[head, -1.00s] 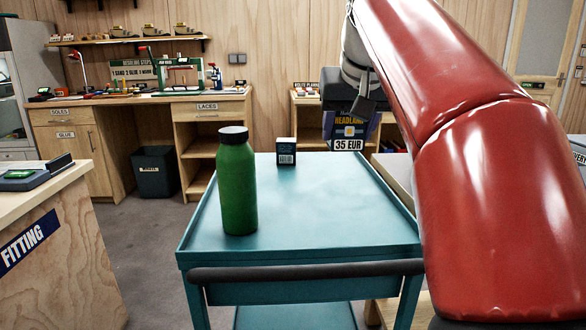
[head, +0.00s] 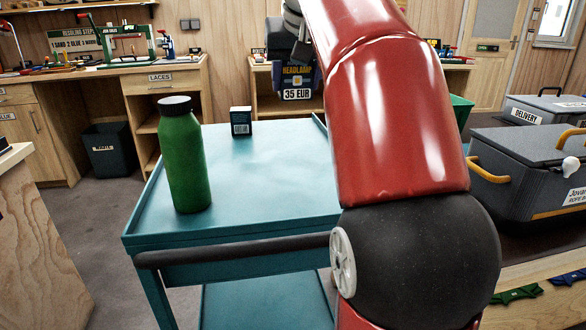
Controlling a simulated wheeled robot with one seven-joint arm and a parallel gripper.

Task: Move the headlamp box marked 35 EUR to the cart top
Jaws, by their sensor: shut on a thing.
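The headlamp box (head: 297,78) is dark blue with yellow print and a white "35 EUR" label. The cart top is a teal tray with a raised rim and a dark push handle at the near side. A green bottle (head: 185,160) and a small dark box (head: 241,121) stand on its left part.
My red arm covers the cart's right side. A grey case (head: 520,165) with yellow handles stands at the right, near a box labelled DELIVERY (head: 540,108). The workbench (head: 165,85) is behind. The middle of the cart top is clear.

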